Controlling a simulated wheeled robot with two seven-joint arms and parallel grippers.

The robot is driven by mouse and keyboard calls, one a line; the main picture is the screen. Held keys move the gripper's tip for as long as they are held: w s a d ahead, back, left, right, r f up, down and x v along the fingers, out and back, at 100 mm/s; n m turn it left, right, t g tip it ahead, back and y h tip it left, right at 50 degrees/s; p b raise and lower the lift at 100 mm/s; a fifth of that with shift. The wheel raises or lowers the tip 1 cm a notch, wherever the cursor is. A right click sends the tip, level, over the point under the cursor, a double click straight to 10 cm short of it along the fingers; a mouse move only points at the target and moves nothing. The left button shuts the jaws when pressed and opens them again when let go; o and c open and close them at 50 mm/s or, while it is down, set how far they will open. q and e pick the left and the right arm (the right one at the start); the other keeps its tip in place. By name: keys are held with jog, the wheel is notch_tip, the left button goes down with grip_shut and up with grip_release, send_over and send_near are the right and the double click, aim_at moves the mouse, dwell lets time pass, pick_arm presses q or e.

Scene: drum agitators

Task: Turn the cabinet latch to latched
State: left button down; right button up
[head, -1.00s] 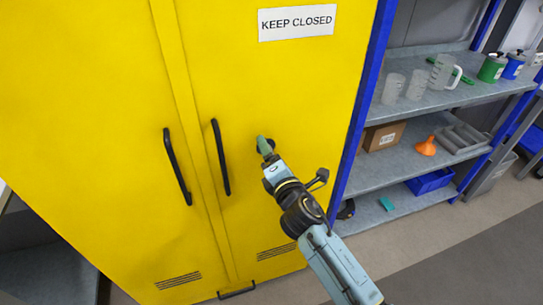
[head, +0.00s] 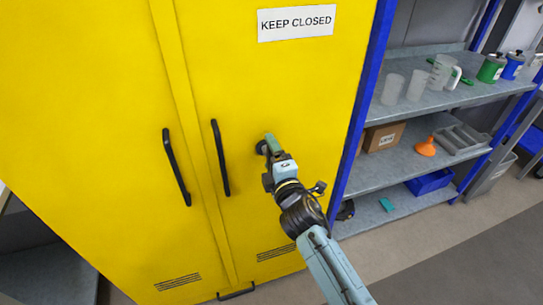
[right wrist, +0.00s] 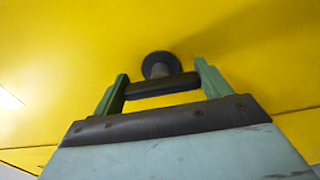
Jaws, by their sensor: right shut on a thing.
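The yellow cabinet (head: 290,90) fills the left and middle of the head view, with both doors shut. The latch (head: 261,147) is on the right door, right of that door's handle, and is mostly hidden by my gripper. In the right wrist view the latch (right wrist: 162,86) is a dark bar in front of a round dark base on the yellow door. My right gripper (head: 270,145) is at the latch; its two green fingers in the right wrist view (right wrist: 160,88) are shut on the ends of the bar. My left gripper is not in view.
Two black door handles (head: 220,157) (head: 176,167) stand out left of my gripper. A white KEEP CLOSED sign (head: 296,22) is above. A blue-framed shelf (head: 440,100) with jugs, a box (head: 384,136) and an orange funnel (head: 426,146) stands at the right.

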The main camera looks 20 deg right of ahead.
jog(key=o, duration=1)
jog(key=s, duration=1.3)
jog(key=shift+s+d, duration=0.2)
jog(key=shift+f, duration=0.1)
jog(key=s+f+m+g, duration=0.2)
jog(key=s+f+g, duration=0.15)
jog(key=f, duration=0.75)
jog(key=s+f+m+g, duration=0.2)
jog(key=s+f+m, duration=0.15)
jog(key=f, duration=0.75)
jog(key=s+f+m+g, duration=0.2)
jog(key=s+f+g, duration=0.15)
jog(key=f, duration=0.75)
jog(key=s+d+f+m+g, duration=0.2)
jog(key=s+f, duration=0.3)
jog(key=s, duration=0.4)
jog(key=s+d+f+m+g, duration=0.3)
jog(key=s+f, duration=0.3)
jog(key=s, duration=0.3)
jog(key=s+d+f+m+g+b, duration=0.1)
jog(key=s+d+f+m+g, duration=0.2)
jog(key=s+f, duration=0.3)
jog(key=shift+s+d+h, duration=0.15)
jog(key=shift+s+d, duration=0.05)
jog(key=shift+s, duration=0.6)
jog(key=shift+s+d+h, duration=0.15)
jog(key=shift+s, duration=0.6)
